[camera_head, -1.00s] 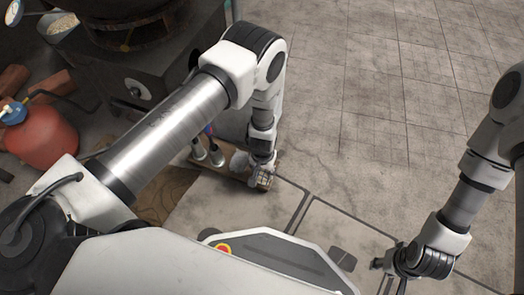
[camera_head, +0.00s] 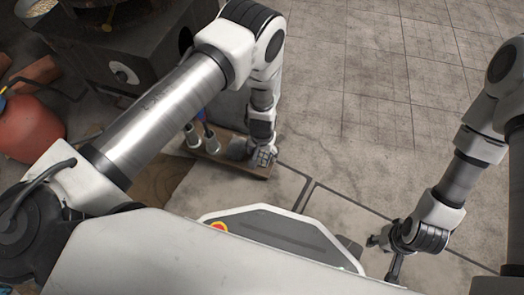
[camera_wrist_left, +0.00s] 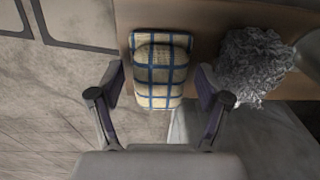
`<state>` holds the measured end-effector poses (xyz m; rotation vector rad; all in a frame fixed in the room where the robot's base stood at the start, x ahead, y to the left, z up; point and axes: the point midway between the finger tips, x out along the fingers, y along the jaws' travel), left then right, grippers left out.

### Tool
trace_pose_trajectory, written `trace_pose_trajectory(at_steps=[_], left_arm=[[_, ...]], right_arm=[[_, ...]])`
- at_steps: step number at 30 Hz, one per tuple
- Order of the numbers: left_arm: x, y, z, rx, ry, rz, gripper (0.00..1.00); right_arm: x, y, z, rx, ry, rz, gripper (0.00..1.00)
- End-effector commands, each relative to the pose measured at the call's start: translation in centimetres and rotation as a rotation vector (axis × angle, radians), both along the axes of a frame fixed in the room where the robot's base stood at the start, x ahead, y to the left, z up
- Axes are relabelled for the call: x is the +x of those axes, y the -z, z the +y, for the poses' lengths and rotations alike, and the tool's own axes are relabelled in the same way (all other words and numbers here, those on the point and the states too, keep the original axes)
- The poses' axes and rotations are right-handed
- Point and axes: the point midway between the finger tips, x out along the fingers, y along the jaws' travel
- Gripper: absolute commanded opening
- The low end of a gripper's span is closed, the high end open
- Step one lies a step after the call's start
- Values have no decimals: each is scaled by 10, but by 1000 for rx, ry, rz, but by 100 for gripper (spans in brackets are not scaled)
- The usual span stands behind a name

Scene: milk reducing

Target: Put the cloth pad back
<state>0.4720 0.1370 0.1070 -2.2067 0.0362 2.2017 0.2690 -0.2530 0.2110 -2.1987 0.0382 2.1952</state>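The cloth pad (camera_wrist_left: 160,72), a blue-and-cream checked folded cloth, shows between the fingers of my left gripper (camera_wrist_left: 160,95) in the left wrist view. It overlaps the end of a wooden board (camera_wrist_left: 205,22) and reaches past the board's edge. The fingers are spread, with a gap on each side of the pad. In the head view my left gripper (camera_head: 263,158) is over the right end of the board (camera_head: 225,163), and I cannot make out the pad there. My right gripper (camera_head: 380,240) is at the lower right, away from the board; its fingers are too small to read.
A grey crinkled wad (camera_wrist_left: 255,65) lies on the board beside the pad. Two metal vessels (camera_head: 212,142) stand at its left part. A dark stove (camera_head: 125,70) and a red tank (camera_head: 27,128) are at the left. The tiled floor (camera_head: 370,110) at right is clear.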

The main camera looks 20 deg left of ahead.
Motion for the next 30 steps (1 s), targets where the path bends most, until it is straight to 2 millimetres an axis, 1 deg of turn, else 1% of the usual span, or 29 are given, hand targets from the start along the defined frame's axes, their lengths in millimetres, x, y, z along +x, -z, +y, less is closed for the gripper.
trace_pose_trajectory(at_steps=[5, 8, 11, 14, 21, 24, 27, 30], left_arm=[[0, -1, 0, 0, 0, 0, 76], [0, -6, 0, 0, 0, 0, 76], [0, -20, 0, 0, 1, 0, 76], [0, -40, 0, 0, 1, 0, 76], [0, -99, 0, 0, 0, 0, 76], [0, -117, 0, 0, -1, 0, 76], [-1, -125, 0, 0, 0, 1, 76], [-1, -125, 0, 0, 0, 1, 76]], right_arm=[[0, -1, 0, 0, 0, 0, 40], [0, -6, 0, 0, 0, 0, 40], [0, -19, 0, 0, -1, 1, 40], [-1, -40, 0, 0, -2, 2, 40], [0, -99, 0, 0, -3, 1, 40], [0, -116, 0, 0, -3, 1, 40], [0, -124, 0, 0, -3, 1, 40], [-1, -125, 0, 0, -2, 1, 40]])
